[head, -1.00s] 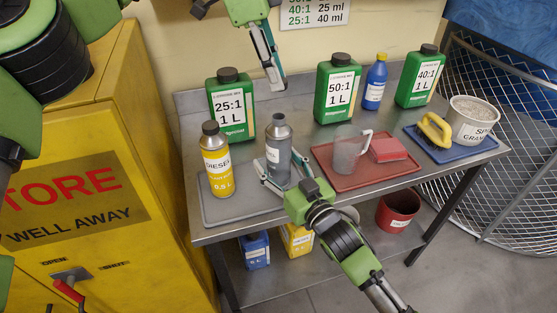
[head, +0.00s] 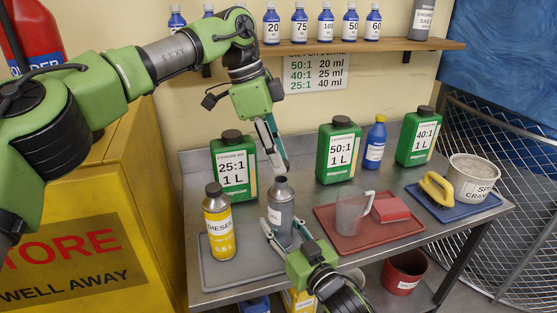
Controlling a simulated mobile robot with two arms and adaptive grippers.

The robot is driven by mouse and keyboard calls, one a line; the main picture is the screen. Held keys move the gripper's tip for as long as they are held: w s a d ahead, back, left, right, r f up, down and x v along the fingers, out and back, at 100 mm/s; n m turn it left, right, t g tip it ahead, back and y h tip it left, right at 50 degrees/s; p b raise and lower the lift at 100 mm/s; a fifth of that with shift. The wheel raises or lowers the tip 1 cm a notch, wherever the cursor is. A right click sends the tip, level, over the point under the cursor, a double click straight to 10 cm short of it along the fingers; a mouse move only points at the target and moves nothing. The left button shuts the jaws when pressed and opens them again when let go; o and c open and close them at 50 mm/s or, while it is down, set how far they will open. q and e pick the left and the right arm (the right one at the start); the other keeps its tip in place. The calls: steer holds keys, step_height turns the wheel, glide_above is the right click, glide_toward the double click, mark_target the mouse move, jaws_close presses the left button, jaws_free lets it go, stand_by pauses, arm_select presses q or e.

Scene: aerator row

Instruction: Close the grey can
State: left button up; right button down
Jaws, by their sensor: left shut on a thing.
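The grey can (head: 281,217) stands upright on a grey tray (head: 228,272) at the front left of the bench. My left gripper (head: 279,168) points down from above, its fingertips just over the can's neck. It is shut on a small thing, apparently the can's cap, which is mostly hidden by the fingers. I cannot tell whether the cap touches the neck. My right gripper (head: 283,237) comes from the front, with a finger on either side of the can's lower body. Whether its fingers press on the can is unclear.
A yellow diesel bottle (head: 218,228) stands close left of the can. Green 25:1 (head: 234,172) and 50:1 (head: 338,155) jugs stand behind. A red tray (head: 372,241) with a clear jug (head: 349,216) is on the right. A shelf (head: 400,47) holds small bottles above.

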mark_target(278, 178)
arm_select(q)
steer(key=shift+f, duration=0.25)
stand_by(0.3)
steer(key=shift+f, duration=0.9)
steer(key=shift+f, duration=0.6)
steer(key=m, duration=0.1)
steer(key=m+g, duration=0.1)
steer(key=m, duration=0.3)
steer(key=shift+w+d+y, duration=0.15)
steer(key=shift+w+y, duration=0.15)
steer(key=shift+w, duration=0.05)
steer(key=shift+s+m+g, duration=0.1)
steer(key=shift+m+g, duration=0.4)
steer(key=shift+m, duration=0.3)
steer(key=o, duration=0.7)
